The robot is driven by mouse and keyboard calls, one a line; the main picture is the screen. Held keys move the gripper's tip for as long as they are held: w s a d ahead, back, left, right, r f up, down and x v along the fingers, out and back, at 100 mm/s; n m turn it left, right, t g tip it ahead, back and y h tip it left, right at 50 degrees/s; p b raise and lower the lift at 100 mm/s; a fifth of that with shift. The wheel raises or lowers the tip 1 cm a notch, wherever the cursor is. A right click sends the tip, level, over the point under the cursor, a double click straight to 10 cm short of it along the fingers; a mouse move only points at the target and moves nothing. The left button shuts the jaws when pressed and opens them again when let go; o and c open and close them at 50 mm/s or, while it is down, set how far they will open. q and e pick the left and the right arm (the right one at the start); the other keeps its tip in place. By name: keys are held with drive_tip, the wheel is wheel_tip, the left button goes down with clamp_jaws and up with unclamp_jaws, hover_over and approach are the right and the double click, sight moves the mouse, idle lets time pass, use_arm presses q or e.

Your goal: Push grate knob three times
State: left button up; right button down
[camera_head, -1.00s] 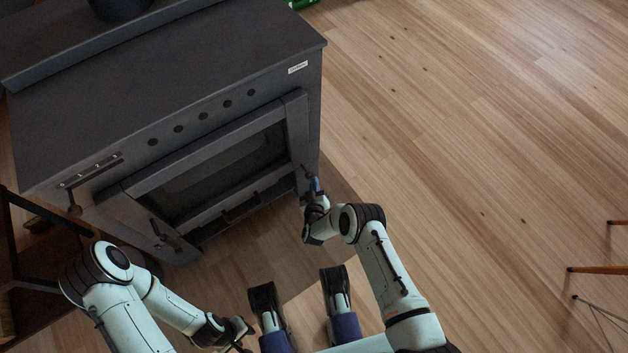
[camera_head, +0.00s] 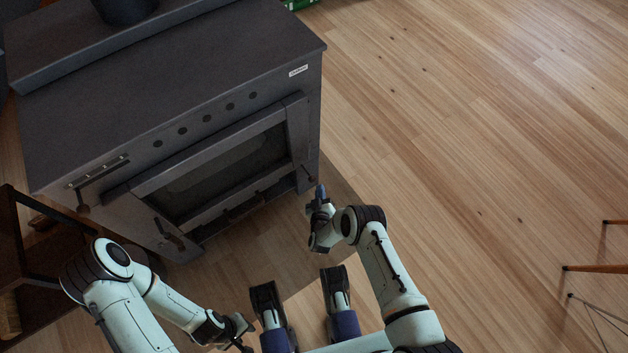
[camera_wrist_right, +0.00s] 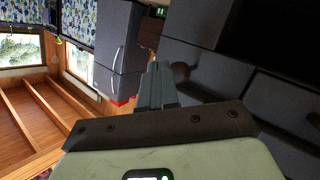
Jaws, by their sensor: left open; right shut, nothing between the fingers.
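The dark grey stove (camera_head: 190,60) stands at upper left in the head view. A small dark knob (camera_head: 309,174) is at the lower right of its front; I take it for the grate knob. In the right wrist view a round dark knob (camera_wrist_right: 181,72) shows just right of the fingertips. My right gripper (camera_head: 320,191) is shut and empty, just in front of the stove's right corner, with a small gap to the knob in the head view. It also shows in the wrist view (camera_wrist_right: 156,82). My left gripper (camera_head: 246,330) is open and empty, low and away from the stove.
The stove has a glass door (camera_head: 225,170), a slider handle (camera_head: 98,172) at left and a lower left handle (camera_head: 168,232). A dark shelf (camera_head: 20,240) stands at the left. The wooden floor (camera_head: 470,150) on the right is mostly clear, with thin furniture legs (camera_head: 597,268) at the edge.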

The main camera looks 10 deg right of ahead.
drive_tip(key=s, duration=0.1)
drive_tip(key=s+d+p, duration=0.1)
drive_tip(key=s, duration=0.1)
drive_tip(key=s+p, duration=0.1)
drive_tip(key=shift+s+d, duration=0.15)
drive_tip(key=shift+d, duration=0.15)
idle(2.3)
